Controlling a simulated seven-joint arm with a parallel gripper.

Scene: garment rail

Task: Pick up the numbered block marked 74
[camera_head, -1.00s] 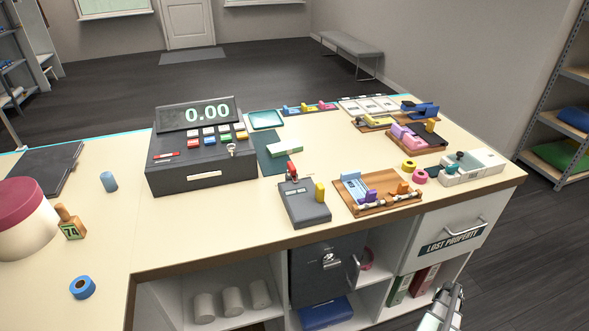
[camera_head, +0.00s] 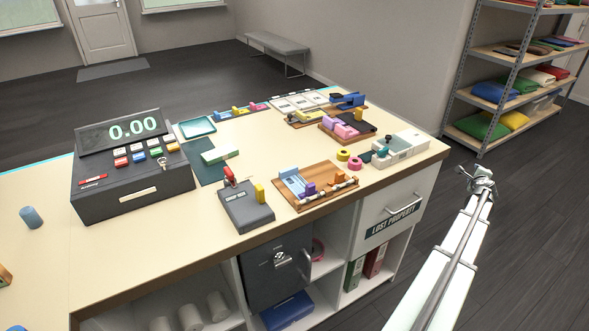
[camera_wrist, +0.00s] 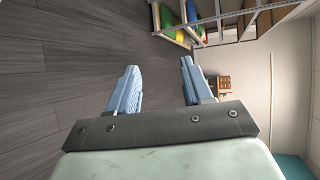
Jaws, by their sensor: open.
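The block marked 74 in the earlier head view is now cut off at the left edge of the head view; only a sliver of what looks like its wooden side (camera_head: 4,276) shows on the counter, and its number is out of frame. My gripper (camera_head: 480,176) is out over the floor to the right of the counter, far from the block. In the wrist view my gripper (camera_wrist: 158,78) has its two pale blue fingers spread, with nothing between them. The block is not in the wrist view.
The counter (camera_head: 110,253) holds a cash register (camera_head: 130,180), a blue cylinder (camera_head: 31,217), a dark grey device (camera_head: 246,208) and a wooden board (camera_head: 315,190). A metal shelf (camera_head: 515,85) stands at the right. Open floor (camera_head: 525,220) lies around my arm.

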